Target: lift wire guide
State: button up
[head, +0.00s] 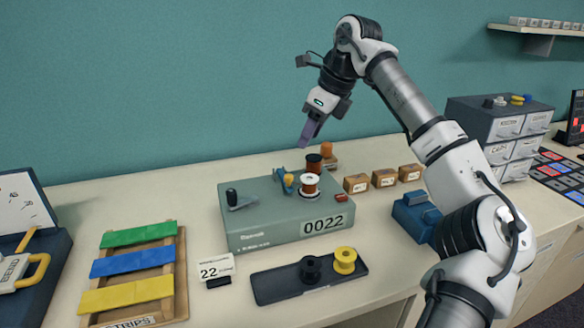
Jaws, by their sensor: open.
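A grey-green winder box (270,230) marked 0022 stands mid-counter. On its top, a small blue upright piece with a yellow knob (289,178) looks like the wire guide; its details are too small to make out. A copper-coloured spool with a white top (309,184) sits just right of it. A dark-topped brown spool (314,163) is behind. A black-knobbed lever (234,197) is on the box's left, and a small red part (341,198) on its right. My gripper (307,136), with purple fingers, is open and empty, above and behind the box, pointing down.
A dark tray (270,288) with black and yellow spools lies in front. A rack of coloured strips (181,270) and a 22 card (213,268) are left. Small boxes (384,178), a blue device (415,218) and a drawer cabinet (500,125) are right. An orange spool (327,149) stands behind.

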aim_at(289, 176)
jog(key=p+x, duration=0.1)
jog(key=x, duration=1.1)
grip_shut()
